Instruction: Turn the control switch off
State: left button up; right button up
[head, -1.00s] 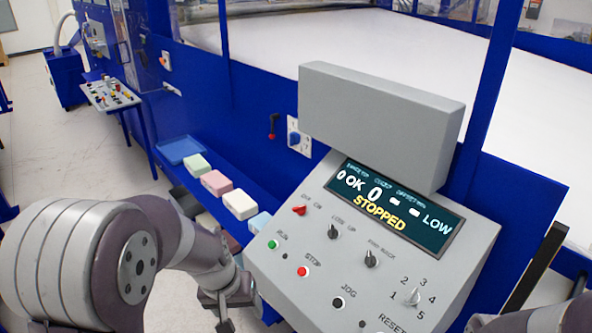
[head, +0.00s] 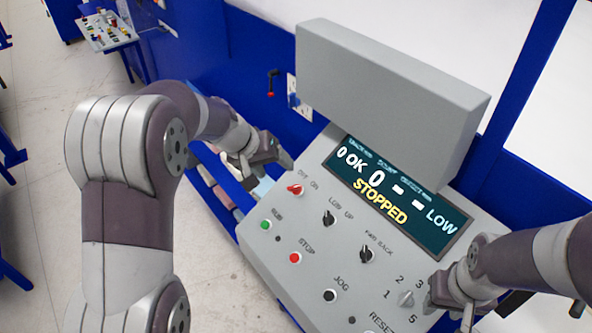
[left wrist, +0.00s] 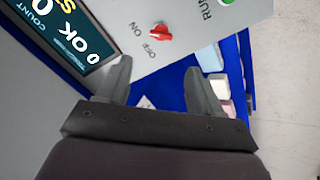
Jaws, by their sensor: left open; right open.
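The control switch is a small red knob (head: 295,190) on the sloped grey control panel (head: 262,262), below the OFF and ON labels. It also shows in the left wrist view (left wrist: 160,34), just beyond the fingertips; I cannot tell clearly which label it points to. My left gripper (head: 270,170) is open and empty, close above and to the left of the knob in the head view, apart from it. In the left wrist view its fingers (left wrist: 158,68) are spread. My right gripper (head: 448,308) is open near the numbered selector (head: 406,298) at the panel's right side.
The display (head: 397,198) reads STOPPED. A grey box (head: 390,95) rises behind the panel. Black knobs, a green button (head: 266,225) and a red button (head: 295,258) lie near the switch. Coloured foam blocks sit in a blue trough to the left, partly hidden by my arm.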

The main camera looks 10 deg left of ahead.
aim_at(293, 187)
pick_arm(q)
jog(key=p+x, duration=0.1)
jog(key=x, duration=0.5)
jog(key=p+x, duration=0.1)
jog(key=x, duration=0.3)
jog(key=shift+s+d+f+p, duration=0.1)
jog(key=shift+s+d+p, duration=0.1)
jog(key=shift+s+p, duration=0.1)
jog(key=shift+w+f, duration=0.1)
jog(key=shift+f, duration=0.1)
jog(key=shift+s+r, duration=0.2)
jog(key=shift+s, duration=0.35)
jog(key=shift+w, duration=0.2)
jog(key=c, duration=1.1)
pick_arm(e)
jog(key=r, duration=0.1)
jog(key=s+r, duration=0.1)
jog(key=r, duration=0.1)
jog(key=shift+s+r, duration=0.25)
